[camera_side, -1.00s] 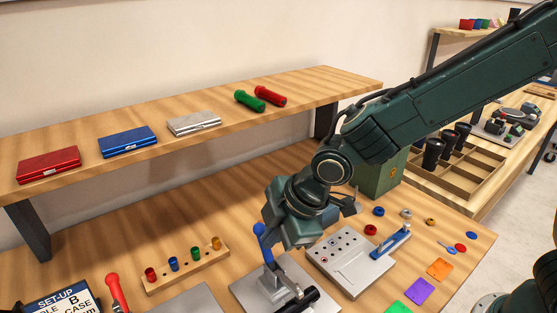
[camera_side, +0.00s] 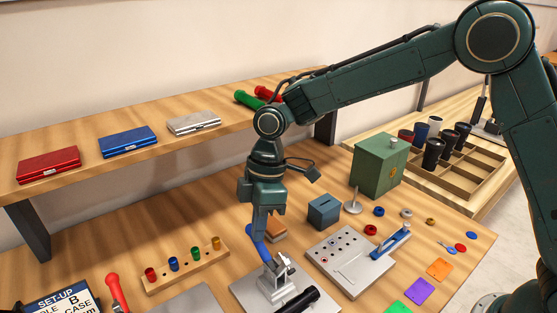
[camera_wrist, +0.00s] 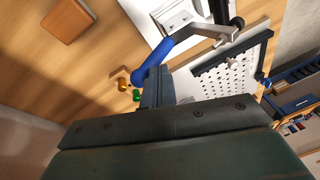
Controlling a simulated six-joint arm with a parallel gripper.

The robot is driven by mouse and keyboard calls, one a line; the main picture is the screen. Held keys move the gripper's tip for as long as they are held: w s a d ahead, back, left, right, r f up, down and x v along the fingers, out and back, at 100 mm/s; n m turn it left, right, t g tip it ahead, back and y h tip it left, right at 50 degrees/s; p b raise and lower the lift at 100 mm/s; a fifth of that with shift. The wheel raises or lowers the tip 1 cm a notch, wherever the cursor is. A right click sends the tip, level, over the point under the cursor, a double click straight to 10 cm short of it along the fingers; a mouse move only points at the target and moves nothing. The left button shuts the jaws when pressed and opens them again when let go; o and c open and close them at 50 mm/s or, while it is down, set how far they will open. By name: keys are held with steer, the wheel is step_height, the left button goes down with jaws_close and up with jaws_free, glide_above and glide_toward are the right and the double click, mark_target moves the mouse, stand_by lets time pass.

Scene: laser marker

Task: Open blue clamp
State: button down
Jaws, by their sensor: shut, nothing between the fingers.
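The clamp's blue handle (camera_side: 257,246) leans back to the left from its metal base on a grey plate (camera_side: 243,291). The clamp's metal arm (camera_side: 285,262) is raised on the other side. A black cylinder (camera_side: 300,301) lies in front of the base. My gripper (camera_side: 259,232) points down, shut and empty, right at the upper part of the handle; whether it touches cannot be told. In the wrist view the blue handle (camera_wrist: 153,60) lies just past my gripper's fingertips (camera_wrist: 154,75), with the metal arm (camera_wrist: 195,31) running from it.
A wooden rack (camera_side: 187,265) with coloured pegs stands left of the clamp. A holed grey plate (camera_side: 345,262) stands to the right. A red handle (camera_side: 116,292) rises at lower left.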

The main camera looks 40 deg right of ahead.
mark_target(258, 247)
steer(key=shift+w+f, duration=0.35)
steer(key=shift+w, duration=0.15)
steer(key=shift+r, duration=0.1)
stand_by(0.4)
steer(key=shift+s+a+r, duration=0.15)
steer(key=shift+s+r, duration=0.1)
steer(key=shift+r, duration=0.15)
steer(key=r, duration=0.1)
steer(key=s+r, duration=0.1)
steer(key=shift+s+a+r, duration=0.15)
steer(key=shift+a+r, duration=0.15)
steer(key=shift+r, duration=0.1)
steer(key=w+v, duration=0.1)
steer(key=v, duration=0.8)
steer(key=shift+w+d+r, duration=0.15)
steer(key=shift+w+r, duration=0.05)
steer(key=shift+r, duration=0.05)
steer(key=shift+r, duration=0.1)
